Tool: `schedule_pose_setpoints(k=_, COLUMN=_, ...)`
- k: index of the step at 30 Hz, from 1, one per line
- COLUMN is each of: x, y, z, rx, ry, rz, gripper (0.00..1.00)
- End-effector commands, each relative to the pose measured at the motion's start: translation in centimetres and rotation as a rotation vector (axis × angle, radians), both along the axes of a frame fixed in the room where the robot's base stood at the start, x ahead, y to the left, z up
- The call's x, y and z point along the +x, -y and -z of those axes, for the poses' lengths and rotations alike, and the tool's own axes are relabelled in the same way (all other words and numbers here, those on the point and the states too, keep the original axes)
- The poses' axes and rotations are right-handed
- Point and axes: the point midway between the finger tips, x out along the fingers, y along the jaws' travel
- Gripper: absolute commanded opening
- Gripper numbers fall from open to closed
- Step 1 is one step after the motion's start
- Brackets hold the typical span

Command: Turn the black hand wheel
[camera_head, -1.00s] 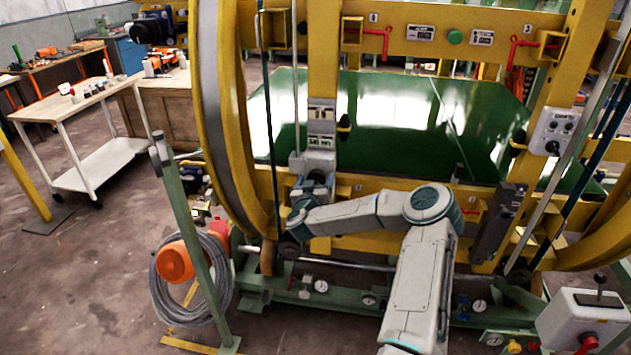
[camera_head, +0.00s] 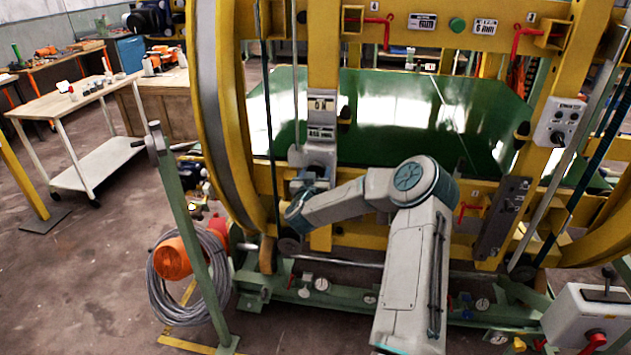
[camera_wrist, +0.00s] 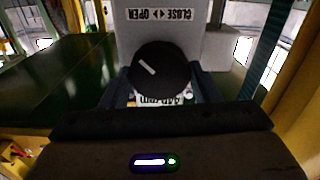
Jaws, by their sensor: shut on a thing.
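The black hand wheel (camera_wrist: 160,68) fills the middle of the wrist view. It is a round black disc with a white mark pointing to the upper left, in front of a grey housing (camera_wrist: 160,20) with a "CLOSE OPEN" label that appears upside down. My gripper (camera_wrist: 162,85) is shut on the wheel, with one dark finger at each side. In the head view my gripper (camera_head: 308,182) is at the grey box on the yellow post, and my arm hides most of the wheel there.
A yellow ring frame (camera_head: 212,110) stands left of my gripper. A green panel (camera_head: 400,110) lies behind it. A green post (camera_head: 190,230) and a coiled grey hose (camera_head: 165,300) stand at the lower left.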

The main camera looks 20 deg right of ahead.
Motion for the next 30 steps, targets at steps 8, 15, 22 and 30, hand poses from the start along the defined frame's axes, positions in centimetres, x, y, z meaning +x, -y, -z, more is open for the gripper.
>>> schedule_pose_setpoints(k=8, x=0.02, y=-0.09, z=0.37, rx=0.075, ry=0.059, rz=-0.002, gripper=0.33)
schedule_pose_setpoints(k=15, x=-0.03, y=-0.02, z=0.35, rx=0.152, ry=0.110, rz=-0.001, gripper=0.33)
schedule_pose_setpoints(k=22, x=-0.06, y=0.02, z=0.43, rx=0.242, ry=0.171, rz=-0.001, gripper=0.33)
schedule_pose_setpoints(k=30, x=-0.10, y=0.08, z=0.65, rx=0.394, ry=0.272, rz=0.000, gripper=0.33)
